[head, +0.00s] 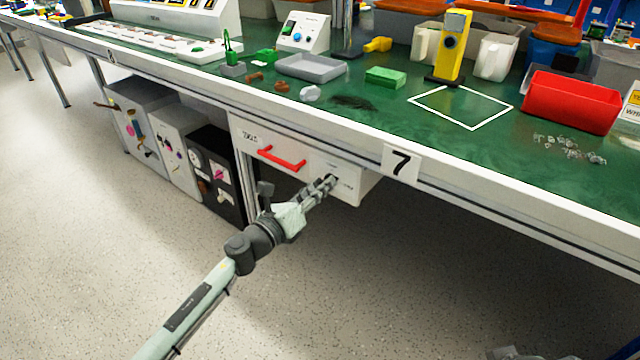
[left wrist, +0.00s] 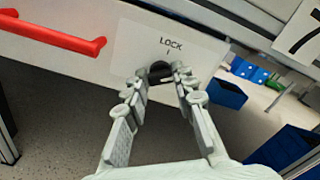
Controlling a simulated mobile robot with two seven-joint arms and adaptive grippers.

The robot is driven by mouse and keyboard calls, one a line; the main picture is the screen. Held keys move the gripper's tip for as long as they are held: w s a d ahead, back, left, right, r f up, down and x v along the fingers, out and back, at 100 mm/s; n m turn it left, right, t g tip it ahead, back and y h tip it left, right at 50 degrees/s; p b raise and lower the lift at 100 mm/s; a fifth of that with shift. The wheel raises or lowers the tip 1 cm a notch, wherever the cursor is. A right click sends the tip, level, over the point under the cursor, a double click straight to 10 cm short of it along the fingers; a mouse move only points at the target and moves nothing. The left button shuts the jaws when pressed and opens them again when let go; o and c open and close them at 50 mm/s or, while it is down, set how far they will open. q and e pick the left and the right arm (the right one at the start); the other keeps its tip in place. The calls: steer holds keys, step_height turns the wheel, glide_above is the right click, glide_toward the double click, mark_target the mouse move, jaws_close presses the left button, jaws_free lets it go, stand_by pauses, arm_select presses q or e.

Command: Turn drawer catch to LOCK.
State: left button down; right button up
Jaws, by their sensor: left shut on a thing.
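The white drawer (head: 296,158) hangs under the green workbench and has a red handle (head: 282,158). It also shows in the left wrist view with its red handle (left wrist: 55,34) at the upper left. A pale label plate on its front reads LOCK (left wrist: 171,44) with a short mark below the word. The dark catch knob (left wrist: 160,70) sits just under that mark, partly hidden by my fingers. My left gripper (head: 331,181) is at the drawer's right part, its fingertips closed around the knob. I cannot tell which way the knob points.
The workbench edge (head: 340,146) with a number 7 sign (head: 401,163) runs just above the drawer. Decorated cabinets (head: 181,140) stand under the bench to the left. The floor in front is clear. A red bin (head: 570,101) sits on the bench top.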

arm_select(q)
steer(key=shift+f+n+p, duration=0.15)
steer(key=shift+n+p, duration=1.8)
steer(key=shift+n, duration=3.85)
arm_select(e)
steer(key=a+x, duration=0.1)
steer(key=x, duration=0.8)
steer(key=shift+s+a+f+g+y, duration=0.25)
steer(key=shift+a+f+g+y, duration=0.05)
steer(key=shift+a+f, duration=0.25)
arm_select(q)
steer(key=c, duration=1.2)
jaws_free()
steer(key=shift+a, duration=0.1)
arm_select(e)
steer(key=shift+f, duration=0.1)
arm_select(q)
steer(key=v, duration=1.1)
steer(key=shift+s+a, duration=0.3)
